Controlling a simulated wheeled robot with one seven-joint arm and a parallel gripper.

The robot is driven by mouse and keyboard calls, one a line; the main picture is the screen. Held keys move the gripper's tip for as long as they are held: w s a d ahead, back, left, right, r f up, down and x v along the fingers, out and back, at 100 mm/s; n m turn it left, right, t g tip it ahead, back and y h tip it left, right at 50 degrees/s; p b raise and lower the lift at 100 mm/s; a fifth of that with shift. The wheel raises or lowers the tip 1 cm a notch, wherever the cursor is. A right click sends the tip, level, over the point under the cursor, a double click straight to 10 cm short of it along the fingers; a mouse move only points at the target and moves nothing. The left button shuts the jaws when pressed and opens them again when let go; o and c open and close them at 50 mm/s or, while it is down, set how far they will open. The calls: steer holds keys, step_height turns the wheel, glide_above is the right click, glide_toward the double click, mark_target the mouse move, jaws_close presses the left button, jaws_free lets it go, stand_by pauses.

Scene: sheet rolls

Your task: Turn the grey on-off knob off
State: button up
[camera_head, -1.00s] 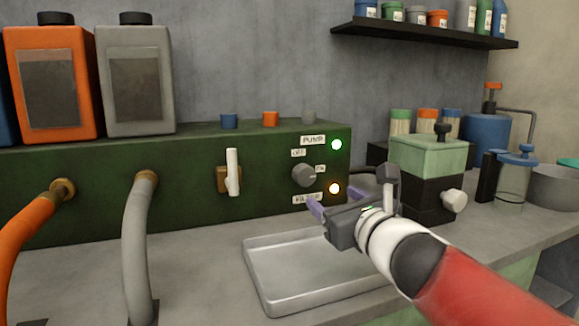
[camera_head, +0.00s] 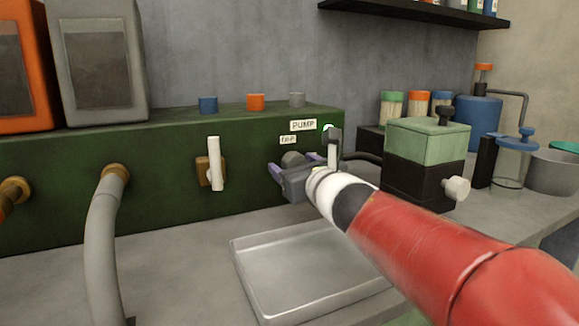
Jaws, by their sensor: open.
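The grey knob (camera_head: 291,158) is on the front of the green pump box (camera_head: 165,209), under a PUMP label (camera_head: 303,125) and an OFF label (camera_head: 288,140). Only its upper part shows; my gripper hides the rest, so its setting cannot be read. My gripper (camera_head: 293,166) is open, its purple fingers spread at the knob, one on the left and one on the right. Whether they touch it I cannot tell. A light (camera_head: 328,127) near the PUMP label is partly hidden behind my gripper.
A white-handled lever (camera_head: 215,163) sits left of the knob. A metal tray (camera_head: 300,306) lies below my arm. A green-and-black device (camera_head: 420,183) stands close on the right. A grey hose (camera_head: 100,235) leaves the box at left.

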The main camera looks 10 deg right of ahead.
steer(key=c, duration=1)
steer(key=shift+f+n+b, duration=0.1)
steer(key=shift+n+b, duration=0.2)
steer(key=shift+b, duration=0.15)
steer(key=n+b, duration=0.3)
steer(key=shift+f, duration=0.15)
steer(key=n+b, duration=0.4)
steer(key=n, duration=0.1)
steer(key=n+b, duration=0.3)
steer(key=n, duration=0.1)
steer(key=shift+n, duration=0.4)
steer(key=n+b, duration=0.1)
steer(key=n, duration=0.3)
steer(key=shift+r+b, duration=0.3)
steer(key=shift+b, duration=0.1)
steer(key=shift+n, duration=0.4)
